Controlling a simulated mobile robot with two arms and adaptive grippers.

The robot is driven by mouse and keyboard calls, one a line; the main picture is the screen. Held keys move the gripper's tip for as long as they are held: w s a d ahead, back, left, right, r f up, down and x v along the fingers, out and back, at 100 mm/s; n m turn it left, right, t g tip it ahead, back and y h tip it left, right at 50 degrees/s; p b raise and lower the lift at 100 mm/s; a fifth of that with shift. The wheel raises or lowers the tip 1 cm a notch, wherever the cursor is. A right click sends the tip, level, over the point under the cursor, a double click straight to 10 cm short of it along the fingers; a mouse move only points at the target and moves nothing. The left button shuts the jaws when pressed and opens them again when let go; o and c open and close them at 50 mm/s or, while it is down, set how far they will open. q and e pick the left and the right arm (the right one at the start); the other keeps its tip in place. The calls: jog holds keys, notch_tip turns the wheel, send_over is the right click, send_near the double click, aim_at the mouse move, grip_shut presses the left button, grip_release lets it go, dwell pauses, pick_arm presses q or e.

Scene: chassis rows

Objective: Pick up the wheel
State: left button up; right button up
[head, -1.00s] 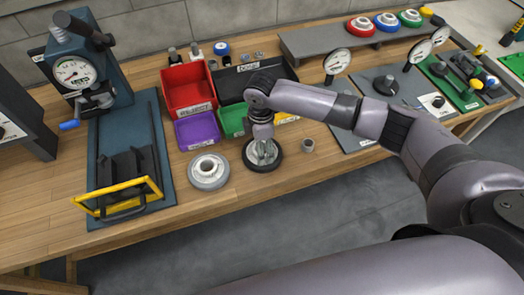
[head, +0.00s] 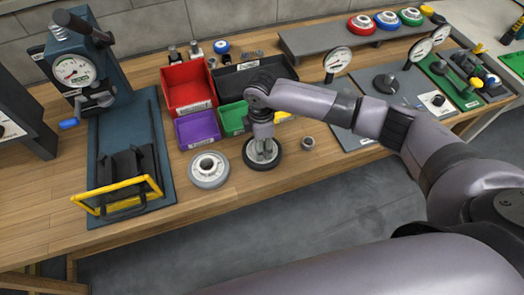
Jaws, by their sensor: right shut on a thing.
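A wheel with a black rim (head: 277,160) lies flat on the wooden bench, in front of the green bin. My right gripper (head: 262,154) points down over its middle and is shut on its hub. The fingers and the arm hide part of the hub. I cannot tell any gap between the wheel and the bench. A grey wheel (head: 208,170) with a pale hub lies to the left, apart from the gripper. My left gripper is not in the view.
Red (head: 187,87), purple (head: 198,128) and green (head: 233,118) bins stand behind the wheels. A small metal ring (head: 307,143) lies close on the right. A blue press (head: 90,65) with a yellow-framed guard (head: 120,196) stands left. The bench front (head: 200,213) is clear.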

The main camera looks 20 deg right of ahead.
jog(key=c, duration=0.4)
jog(key=shift+o, duration=0.2)
jog(key=shift+r, duration=0.1)
